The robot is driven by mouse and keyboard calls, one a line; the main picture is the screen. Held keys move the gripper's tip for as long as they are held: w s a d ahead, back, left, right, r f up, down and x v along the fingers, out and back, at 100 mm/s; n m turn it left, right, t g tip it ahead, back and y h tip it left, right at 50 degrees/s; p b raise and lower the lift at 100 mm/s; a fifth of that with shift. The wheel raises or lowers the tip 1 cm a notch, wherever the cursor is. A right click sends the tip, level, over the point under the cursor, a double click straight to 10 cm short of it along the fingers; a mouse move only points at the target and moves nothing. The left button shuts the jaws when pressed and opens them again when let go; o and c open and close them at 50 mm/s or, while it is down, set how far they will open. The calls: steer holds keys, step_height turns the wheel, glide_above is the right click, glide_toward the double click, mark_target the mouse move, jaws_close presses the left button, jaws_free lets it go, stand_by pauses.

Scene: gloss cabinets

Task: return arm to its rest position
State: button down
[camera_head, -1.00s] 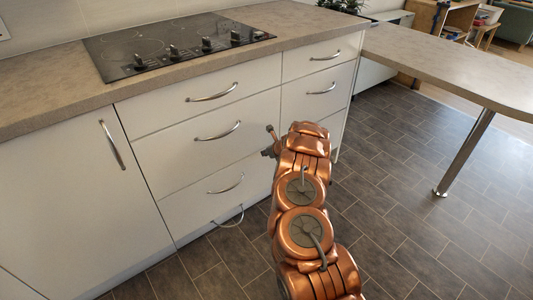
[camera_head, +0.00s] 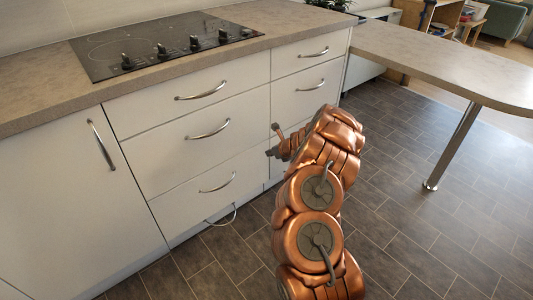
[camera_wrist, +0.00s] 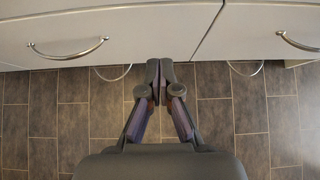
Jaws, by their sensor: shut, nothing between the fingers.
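My gripper (camera_wrist: 159,82) is shut and empty in the wrist view, its two fingers together in front of the lower edge of the white drawers. In the head view my gripper (camera_head: 272,143) shows only partly at the end of my copper arm, near the right-hand drawer column; the arm hides some of it. I cannot tell from these views whether it touches the drawer fronts. My arm rises from the bottom of the head view and bends to the left at the top.
White drawers (camera_head: 205,155) with curved metal handles run along the left, under a counter with a black cooktop (camera_head: 165,45). A countertop extension (camera_head: 450,60) on a metal leg (camera_head: 459,145) stands at right. The tiled floor (camera_head: 400,200) between is clear.

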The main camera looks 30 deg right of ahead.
steer(key=shift+v, duration=1.45)
steer(key=shift+a, duration=0.1)
steer(key=a+r+n+g+y, duration=0.1)
steer(key=a+r+n+y, duration=0.2)
steer(key=a+r+n, duration=0.55)
steer(key=a+r+n+y, duration=0.2)
steer(key=a+r, duration=0.4)
steer(key=a, duration=0.8)
steer(key=s+a+r+n+g+y, duration=0.1)
steer(key=s+a+r+n+g, duration=0.25)
steer(key=s+a+n, duration=0.35)
steer(key=s+a+r+n+g+y, duration=0.15)
steer(key=s+a+r+n, duration=0.25)
steer(key=s+a, duration=0.45)
steer(key=s+a+n+g+h, duration=0.2)
steer(key=s+n+g+h, duration=0.35)
steer(key=s, duration=1.05)
steer(key=s+d+n+h, duration=0.2)
steer(key=s+d+n, duration=0.25)
steer(key=s, duration=0.45)
steer(key=s+d+n+h, duration=0.1)
steer(key=s+d+n, duration=0.3)
steer(key=s, duration=0.5)
step_height(320, 180, up, 27)
steer(key=d+m+p, duration=0.1)
steer(key=p, duration=2.4)
steer(key=shift+s+d, duration=0.2)
steer(key=shift+s, duration=0.1)
